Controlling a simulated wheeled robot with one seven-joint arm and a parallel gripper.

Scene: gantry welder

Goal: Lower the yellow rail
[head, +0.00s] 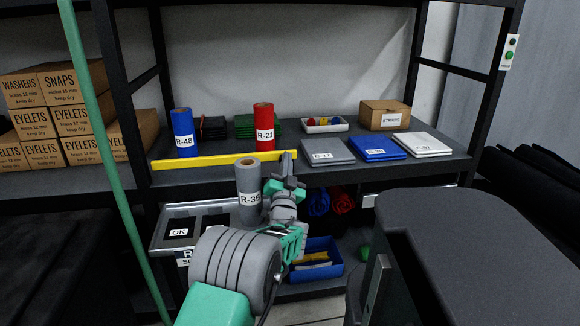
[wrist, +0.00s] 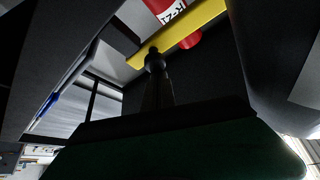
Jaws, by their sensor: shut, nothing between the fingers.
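The yellow rail (head: 205,160) runs along the front edge of the middle shelf, before the rolls. It is a long flat bar. Its right part crosses the top of the wrist view (wrist: 192,32). My gripper (head: 288,160) is shut and empty at the rail's right end, in front of the shelf edge. In the wrist view its dark fingers (wrist: 154,58) point up at the rail, and their tip overlaps its lower edge. I cannot tell whether they touch it. The gray roll R-35 hides a little of the rail in the head view.
The gray roll R-35 (head: 248,180) stands upright left of my gripper. Blue R-48 (head: 183,130) and red R-21 (head: 263,125) rolls stand behind the rail. Folded gray, blue and white sheets lie to the right. A blue bin (head: 318,270) sits below.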

